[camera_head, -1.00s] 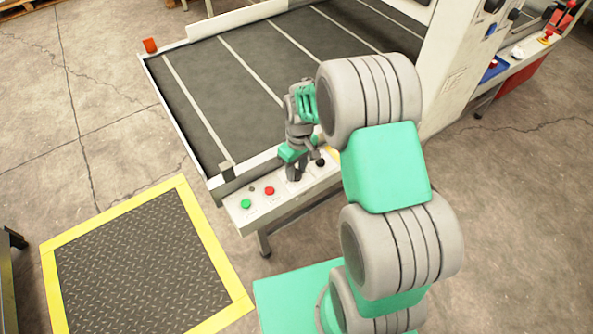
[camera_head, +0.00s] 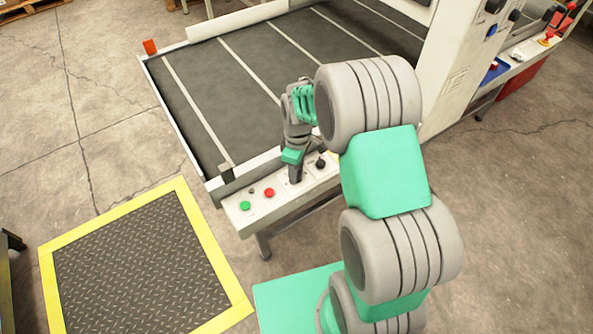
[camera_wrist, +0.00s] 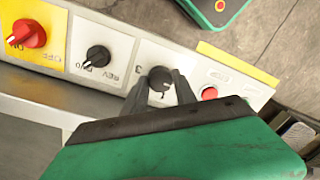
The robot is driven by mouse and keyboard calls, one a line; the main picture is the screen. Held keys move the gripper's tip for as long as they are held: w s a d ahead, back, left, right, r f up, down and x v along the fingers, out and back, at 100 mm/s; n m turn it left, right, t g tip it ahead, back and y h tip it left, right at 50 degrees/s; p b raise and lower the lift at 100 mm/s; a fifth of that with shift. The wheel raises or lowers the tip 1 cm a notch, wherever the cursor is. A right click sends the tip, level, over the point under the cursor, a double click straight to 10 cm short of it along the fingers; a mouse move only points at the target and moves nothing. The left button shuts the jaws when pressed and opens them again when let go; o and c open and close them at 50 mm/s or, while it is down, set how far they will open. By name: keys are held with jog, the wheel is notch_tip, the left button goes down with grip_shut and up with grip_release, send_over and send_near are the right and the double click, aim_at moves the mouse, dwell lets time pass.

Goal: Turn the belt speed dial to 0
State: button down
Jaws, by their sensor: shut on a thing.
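The belt speed dial is a round black knob (camera_wrist: 160,80) on a white plate of the control panel, with a pale pointer mark and partly legible printing beside it. My gripper (camera_wrist: 160,87) is shut on this dial, one dark finger on either side of it. In the head view my gripper (camera_head: 296,177) points down onto the panel, between the red button and a black knob, and hides the dial. The dial's exact setting cannot be read.
A black REV/FWD knob (camera_wrist: 97,57) and a red knob on a yellow plate (camera_wrist: 27,36) sit on one side of the dial. A red button (camera_wrist: 209,92) is on the other. A green button (camera_head: 245,205) is at the panel's end. The conveyor belt (camera_head: 215,95) lies behind.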

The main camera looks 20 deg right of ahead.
jog(key=c, duration=1)
grip_release()
jog(key=r, duration=0.7)
jog(key=shift+w+d+r, duration=0.1)
jog(key=shift+w+r, duration=0.1)
jog(key=shift+r, duration=0.2)
